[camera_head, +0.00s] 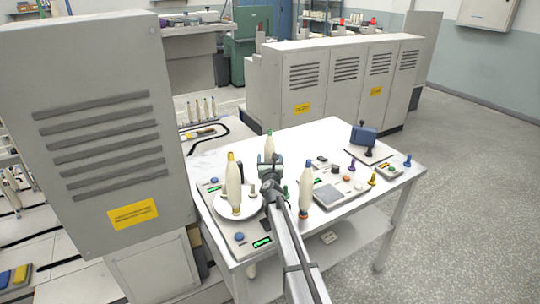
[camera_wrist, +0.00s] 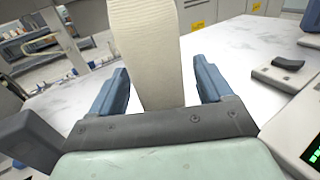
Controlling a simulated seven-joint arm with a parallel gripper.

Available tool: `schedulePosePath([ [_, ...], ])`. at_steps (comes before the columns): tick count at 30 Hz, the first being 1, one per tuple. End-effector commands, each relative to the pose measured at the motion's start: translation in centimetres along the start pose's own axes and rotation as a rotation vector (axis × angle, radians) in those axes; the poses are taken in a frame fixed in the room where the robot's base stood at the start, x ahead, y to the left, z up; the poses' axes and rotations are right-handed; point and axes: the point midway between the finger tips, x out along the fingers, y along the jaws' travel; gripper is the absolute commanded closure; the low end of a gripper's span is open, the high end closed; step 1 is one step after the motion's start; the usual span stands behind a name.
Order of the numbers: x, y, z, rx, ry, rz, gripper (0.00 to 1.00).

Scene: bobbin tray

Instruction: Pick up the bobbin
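A cream bobbin with a green tip (camera_head: 269,145) stands upright on the white table (camera_head: 330,135), just beyond my gripper (camera_head: 271,163), which hides its lower part. In the wrist view a cream, ribbed bobbin (camera_wrist: 148,45) fills the upper middle. My gripper's blue fingers (camera_wrist: 162,78) are open, one on each side of its narrow lower part, with a gap showing on both sides. I cannot tell how deep it sits between them. A yellow-tipped bobbin (camera_head: 234,184) stands over a white round dish (camera_head: 251,210) at left. A blue-tipped bobbin (camera_head: 306,182) stands to the right.
Control panels with buttons (camera_head: 330,196) and a blue device (camera_head: 364,136) occupy the table's right side. Small coloured pegs, one of them purple (camera_head: 352,165), stand there. A grey cabinet (camera_head: 90,120) rises close on the left. The table's back is mostly clear.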

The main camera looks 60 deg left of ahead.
Motion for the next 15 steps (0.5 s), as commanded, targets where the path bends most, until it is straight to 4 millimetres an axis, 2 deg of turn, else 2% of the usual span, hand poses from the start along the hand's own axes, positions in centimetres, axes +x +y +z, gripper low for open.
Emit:
schedulePosePath([
  [2, -0.02, 0.01, -0.01, 0.000, 0.000, 0.000, 0.28],
  [15, -0.03, 0.01, -0.02, 0.000, 0.000, 0.000, 0.71],
])
